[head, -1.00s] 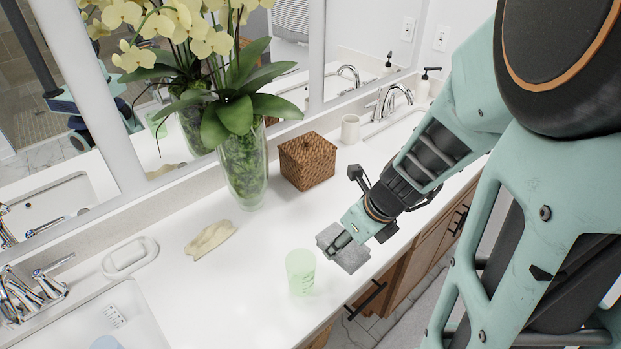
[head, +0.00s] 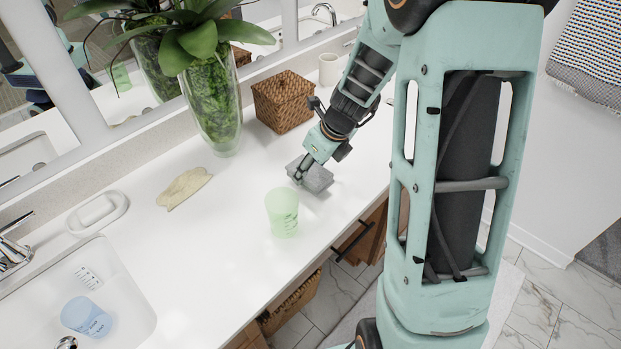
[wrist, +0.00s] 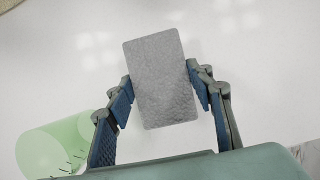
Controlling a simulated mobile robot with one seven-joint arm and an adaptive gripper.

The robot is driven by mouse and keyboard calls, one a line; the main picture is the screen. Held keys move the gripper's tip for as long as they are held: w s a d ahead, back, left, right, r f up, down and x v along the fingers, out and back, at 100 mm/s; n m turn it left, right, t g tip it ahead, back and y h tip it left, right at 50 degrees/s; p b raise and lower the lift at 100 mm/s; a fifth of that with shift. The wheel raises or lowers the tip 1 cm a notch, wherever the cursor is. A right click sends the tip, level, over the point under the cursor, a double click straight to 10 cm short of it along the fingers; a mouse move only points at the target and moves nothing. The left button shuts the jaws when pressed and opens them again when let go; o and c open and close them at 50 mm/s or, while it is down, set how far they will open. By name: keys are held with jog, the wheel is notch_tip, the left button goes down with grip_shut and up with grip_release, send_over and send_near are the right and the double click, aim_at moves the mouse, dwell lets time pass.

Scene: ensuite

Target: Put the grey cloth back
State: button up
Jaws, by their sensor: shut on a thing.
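The grey cloth (head: 316,177) is a small folded rectangular pad. My gripper (head: 301,176) is shut on it over the white counter, right of the green cup. In the wrist view the cloth (wrist: 158,78) sits between the two blue-padded fingers (wrist: 160,88), one at each long side. I cannot tell whether the cloth touches the counter or hangs just above it.
A translucent green cup (head: 282,212) stands close left of my gripper. A wicker box (head: 284,102), a glass vase (head: 214,105) and a beige cloth-like piece (head: 184,188) are on the counter (head: 190,260). A blue cup (head: 85,316) lies in the sink. A patterned towel (head: 592,45) hangs at right.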

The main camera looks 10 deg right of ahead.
jog(key=shift+f+b, duration=0.7)
jog(key=shift+f, duration=0.3)
jog(key=shift+f, duration=0.15)
jog(key=o, duration=1.1)
jog(key=shift+r, duration=0.4)
jog(key=p+v, duration=0.2)
jog(key=v, duration=0.9)
jog(key=shift+s+d+r, duration=0.15)
jog(key=shift+s+r, duration=0.05)
jog(key=shift+s, duration=0.05)
